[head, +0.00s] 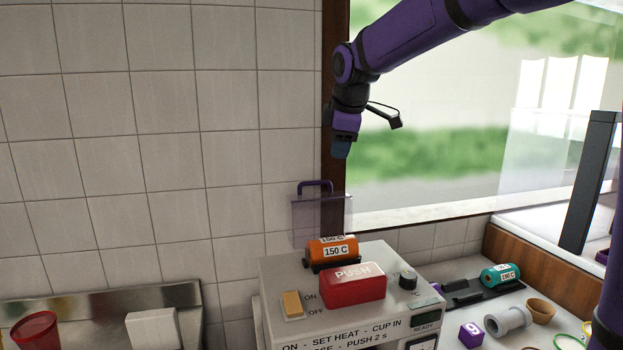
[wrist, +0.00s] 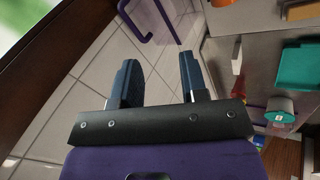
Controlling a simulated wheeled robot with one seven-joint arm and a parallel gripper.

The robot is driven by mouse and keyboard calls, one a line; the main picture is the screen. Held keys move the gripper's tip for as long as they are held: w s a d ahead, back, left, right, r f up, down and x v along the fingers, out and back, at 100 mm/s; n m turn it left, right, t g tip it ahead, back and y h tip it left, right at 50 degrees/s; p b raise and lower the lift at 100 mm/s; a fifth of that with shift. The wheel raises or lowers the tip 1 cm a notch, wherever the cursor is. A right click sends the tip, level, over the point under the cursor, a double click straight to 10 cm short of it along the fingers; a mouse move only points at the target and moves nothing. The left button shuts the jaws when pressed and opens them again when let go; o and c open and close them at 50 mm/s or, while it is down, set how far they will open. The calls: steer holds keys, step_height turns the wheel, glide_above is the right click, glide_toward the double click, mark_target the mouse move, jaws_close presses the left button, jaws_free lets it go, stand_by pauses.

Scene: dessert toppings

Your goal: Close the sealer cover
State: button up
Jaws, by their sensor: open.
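The sealer (head: 285,318) is a grey box with a red PUSH button (head: 352,284). Its see-through purple cover (head: 318,220) stands upright, raised, at the back, with a purple handle (head: 315,184) on its top edge. My gripper (head: 341,150) is above and slightly right of the handle, apart from it. In the wrist view my gripper (wrist: 158,78) has its two dark fingers spread with nothing between them. The purple handle (wrist: 134,22) shows beyond the fingertips there, towards the upper left.
An orange 150 C cylinder (head: 333,252) sits on the sealer top near the cover, with a switch (head: 292,304) and dial (head: 407,279). A teal cylinder (head: 500,275) lies to the right. A window frame (head: 333,90) and tiled wall are behind.

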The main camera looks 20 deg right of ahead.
steer(key=w+a+f+n, duration=0.2)
steer(key=w+f+n, duration=0.15)
steer(key=w, duration=0.65)
glide_toward(312, 194)
steer(key=w+f, duration=0.4)
jaws_close()
